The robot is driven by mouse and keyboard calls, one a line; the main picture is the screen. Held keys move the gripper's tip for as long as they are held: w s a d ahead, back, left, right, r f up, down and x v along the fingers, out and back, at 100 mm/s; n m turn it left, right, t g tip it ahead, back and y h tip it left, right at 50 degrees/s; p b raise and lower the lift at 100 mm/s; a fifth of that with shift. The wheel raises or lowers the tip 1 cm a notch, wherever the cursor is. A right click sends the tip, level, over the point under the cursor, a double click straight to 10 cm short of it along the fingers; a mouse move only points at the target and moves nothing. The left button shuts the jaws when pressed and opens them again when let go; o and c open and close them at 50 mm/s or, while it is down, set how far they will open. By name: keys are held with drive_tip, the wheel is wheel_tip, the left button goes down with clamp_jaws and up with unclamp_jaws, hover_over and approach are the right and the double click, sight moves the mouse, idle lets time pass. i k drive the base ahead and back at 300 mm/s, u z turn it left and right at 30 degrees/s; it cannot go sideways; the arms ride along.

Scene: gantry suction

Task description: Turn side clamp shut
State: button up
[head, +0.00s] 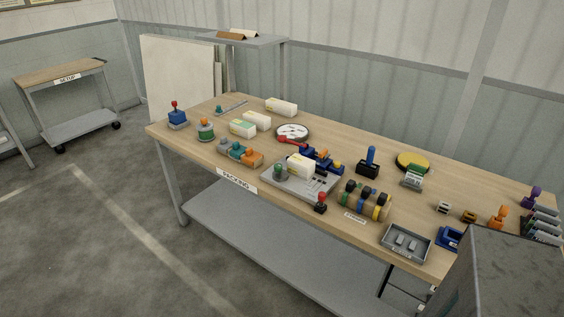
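A grey fixture plate (312,187) lies near the front edge of the packing table. A cream block (299,166) sits on it, with a dark green knob (280,171) at its left front. Behind the block is a blue clamp-like part (324,160). A red lever (290,142) reaches left from there, over the near edge of a white disc. A black base with a red knob (321,199) stands at the plate's front right corner. I cannot tell which of these is the side clamp, or whether it is open or shut. My gripper is not in view.
The wooden table (410,208) is crowded. Coloured rollers (365,201) and a grey tray (405,243) stand right of the plate, orange and teal knobbed parts (240,153) left. A large grey block (510,280) covers the lower right corner. The floor in front is clear.

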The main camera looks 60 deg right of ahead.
sight(280, 174)
drive_tip(key=u, duration=0.05)
drive_tip(key=i, duration=1)
drive_tip(key=z, duration=0.05)
